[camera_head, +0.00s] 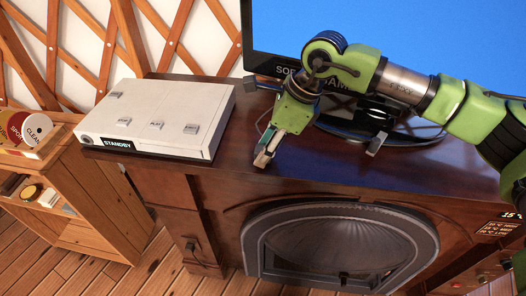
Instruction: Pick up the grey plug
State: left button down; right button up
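My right arm reaches in from the right over the dark wooden cabinet (330,170). My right gripper (267,150) points down at the cabinet top, in front of the screen and to the right of the white box. A small pale grey piece shows at its tip. I cannot tell whether this is the grey plug or a fingertip, nor whether the fingers are open or shut. A thin dark loop, perhaps a cable, shows beside the gripper. I cannot make out the grey plug for certain elsewhere. My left gripper is not in view.
A white box marked STANDBY (160,118) lies on the cabinet's left part. A blue screen (440,60) stands behind my arm on a dark stand. A wooden shelf (100,195) stands at left. The cabinet top's front strip is clear.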

jog(key=c, duration=0.7)
jog(key=shift+o, duration=0.2)
jog(key=shift+r, duration=0.15)
